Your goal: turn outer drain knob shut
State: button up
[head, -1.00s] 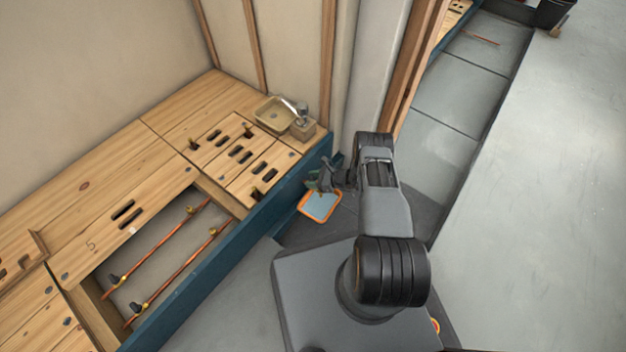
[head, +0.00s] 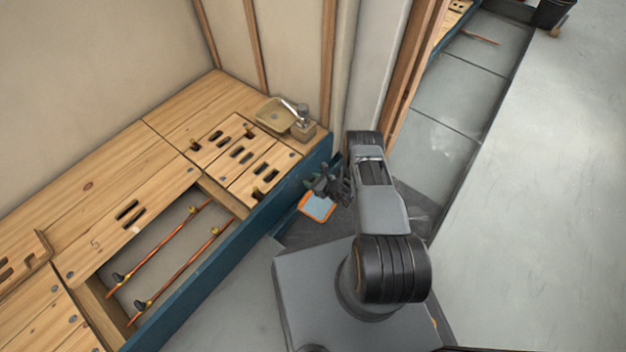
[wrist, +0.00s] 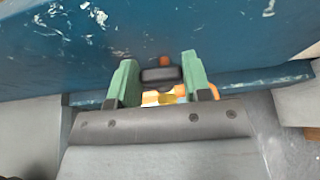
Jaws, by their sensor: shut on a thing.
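My gripper (wrist: 159,80) has two green fingers, one on each side of a dark grey knob (wrist: 160,75) in the wrist view. The fingers are shut on the knob, which lies roughly level across the picture. A copper-coloured pipe end (wrist: 165,61) shows just beyond it and a brass fitting (wrist: 152,98) just on the near side. The knob is close to the blue side panel (wrist: 70,55). In the head view my gripper (head: 318,184) is low beside the blue platform edge, and the knob there is hidden or too small to tell.
An orange-rimmed tray (head: 318,207) lies on the floor below my gripper. The wooden platform (head: 120,160) has an open bay with copper pipes (head: 160,247) and dark knobs. A small basin (head: 274,114) stands at the back corner. Grey floor (head: 540,200) is clear at right.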

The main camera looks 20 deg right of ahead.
jog(key=o, duration=0.9)
jog(key=p+v, duration=0.5)
jog(key=v, duration=0.8)
jog(key=shift+s+d+r, duration=0.1)
jog(key=shift+s+d, duration=0.15)
